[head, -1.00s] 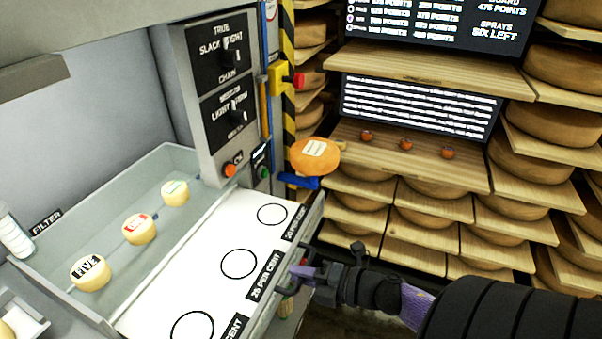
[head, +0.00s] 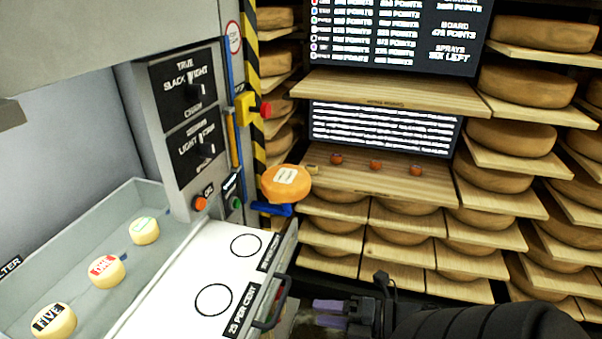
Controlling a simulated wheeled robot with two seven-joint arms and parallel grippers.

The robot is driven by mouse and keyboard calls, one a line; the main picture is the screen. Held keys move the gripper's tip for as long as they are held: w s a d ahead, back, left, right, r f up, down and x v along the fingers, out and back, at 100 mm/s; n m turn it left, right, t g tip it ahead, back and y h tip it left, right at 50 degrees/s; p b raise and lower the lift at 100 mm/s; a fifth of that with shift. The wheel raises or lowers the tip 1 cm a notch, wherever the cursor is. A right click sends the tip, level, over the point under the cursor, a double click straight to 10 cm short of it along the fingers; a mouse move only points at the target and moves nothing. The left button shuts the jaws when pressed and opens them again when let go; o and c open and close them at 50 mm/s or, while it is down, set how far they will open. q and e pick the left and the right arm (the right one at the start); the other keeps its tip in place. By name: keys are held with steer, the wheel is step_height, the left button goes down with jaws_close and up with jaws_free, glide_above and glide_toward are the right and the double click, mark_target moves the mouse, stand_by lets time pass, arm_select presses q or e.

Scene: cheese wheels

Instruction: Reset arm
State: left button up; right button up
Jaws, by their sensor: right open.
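My right gripper (head: 330,313) is at the bottom middle, just right of the handle (head: 270,302) of the white drawer board. Its purple fingers point left, are apart from the handle and hold nothing. My right arm comes in from the bottom right. My left gripper is out of view.
The white board (head: 190,285) with printed circles sticks out beside a grey tray holding small cheeses labelled FIVE (head: 54,320), ONE (head: 106,271) and a green one (head: 144,231). An orange cheese wheel (head: 286,183) sits on a blue holder. Shelves of cheese wheels (head: 515,137) fill the right.

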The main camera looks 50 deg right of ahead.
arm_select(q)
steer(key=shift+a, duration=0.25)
arm_select(e)
steer(key=shift+s+d, duration=0.1)
steer(key=shift+s, duration=0.1)
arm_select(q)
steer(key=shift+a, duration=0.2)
arm_select(e)
steer(key=s+a+f+m+g+h+b, duration=0.1)
steer(key=s+f+m+g+h+b, duration=0.45)
steer(key=f, duration=0.85)
steer(key=s+a+f+m+h+b, duration=0.1)
steer(key=f+m+h+b, duration=0.1)
steer(key=f+m, duration=1)
arm_select(q)
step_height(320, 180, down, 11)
steer(key=b, duration=0.3)
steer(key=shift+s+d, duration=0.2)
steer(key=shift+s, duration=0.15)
arm_select(e)
steer(key=s+a+f+m+g, duration=0.1)
steer(key=s+a+f+g, duration=0.3)
steer(key=s+a+f, duration=0.2)
steer(key=s+a+f+m+g+y, duration=0.1)
steer(key=s+a+f+g, duration=0.3)
steer(key=f, duration=0.6)
steer(key=shift+s+a+f, duration=0.2)
steer(key=shift+s+a, duration=0.7)
steer(key=shift+s, duration=0.3)
